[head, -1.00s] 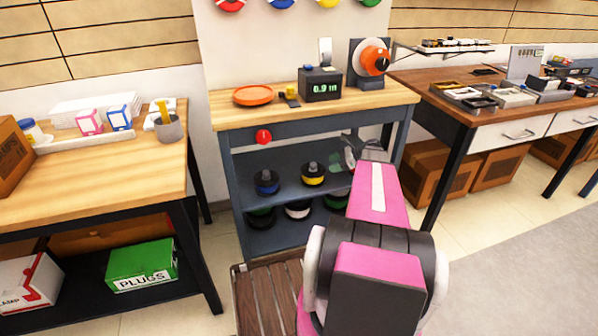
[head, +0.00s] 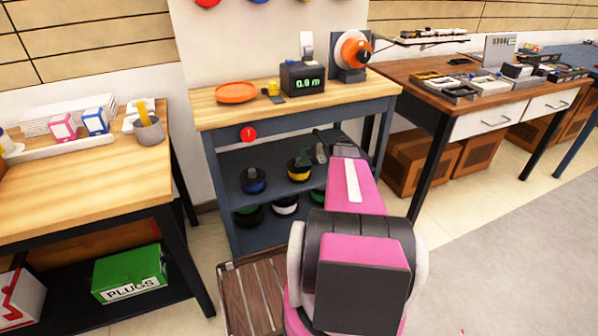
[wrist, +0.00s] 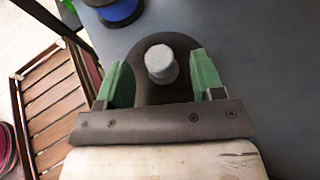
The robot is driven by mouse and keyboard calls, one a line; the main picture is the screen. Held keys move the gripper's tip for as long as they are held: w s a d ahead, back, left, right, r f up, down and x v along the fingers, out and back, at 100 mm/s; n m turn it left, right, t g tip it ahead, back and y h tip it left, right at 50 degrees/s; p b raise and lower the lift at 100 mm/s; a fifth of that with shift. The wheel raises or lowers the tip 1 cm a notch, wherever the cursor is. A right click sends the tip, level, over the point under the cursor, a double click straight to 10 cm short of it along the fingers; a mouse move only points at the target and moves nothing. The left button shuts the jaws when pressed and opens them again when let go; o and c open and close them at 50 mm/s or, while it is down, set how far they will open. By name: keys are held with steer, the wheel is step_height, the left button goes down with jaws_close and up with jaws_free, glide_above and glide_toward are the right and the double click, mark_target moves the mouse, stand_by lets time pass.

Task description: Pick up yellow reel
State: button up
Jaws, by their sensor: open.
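The yellow reel (head: 299,173) stands on the upper shelf of the blue-grey bench, with a black top, a yellow band and a grey knob. In the wrist view a dark round reel top (wrist: 180,47) with a grey knob (wrist: 161,64) lies between my green fingers. It looks like the yellow reel, though no yellow shows there. My gripper (wrist: 160,80) is open, one finger on each side of the knob, with gaps beside it. In the head view my gripper (head: 321,153) is just right of the yellow reel, partly hidden by my pink arm.
A blue reel (head: 253,181) stands to the left on the same shelf; its edge also shows in the wrist view (wrist: 122,12). Several reels sit on the lower shelf. The bench top (head: 225,115) is above. A slatted wooden platform (head: 250,295) lies in front.

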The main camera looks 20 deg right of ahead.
steer(key=shift+x, duration=1.55)
jaws_close()
steer(key=shift+r, duration=0.1)
